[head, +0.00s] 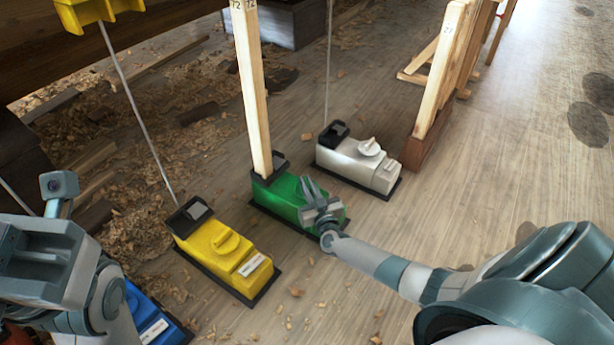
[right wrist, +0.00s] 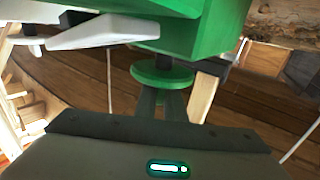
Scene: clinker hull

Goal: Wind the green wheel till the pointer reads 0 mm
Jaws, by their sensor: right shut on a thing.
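The green box (head: 275,193) stands on the floor with a tall wooden post (head: 254,90) rising at its far end. My right gripper (head: 311,186) is over the box's near end and hides the wheel in the head view. In the right wrist view, the green wheel (right wrist: 162,74) sits on a dark shaft by the green body, and my right gripper's fingers are shut on it. I cannot make out the pointer or a reading. My left arm (head: 45,260) is at the left edge; its fingertips do not show.
A yellow box (head: 212,240) with a yellow knob is left of the green one, and a white box (head: 350,163) with a white knob is right. Part of a blue box (head: 150,315) shows lower left. Wooden props (head: 440,75) stand upper right. Open floor lies at the right.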

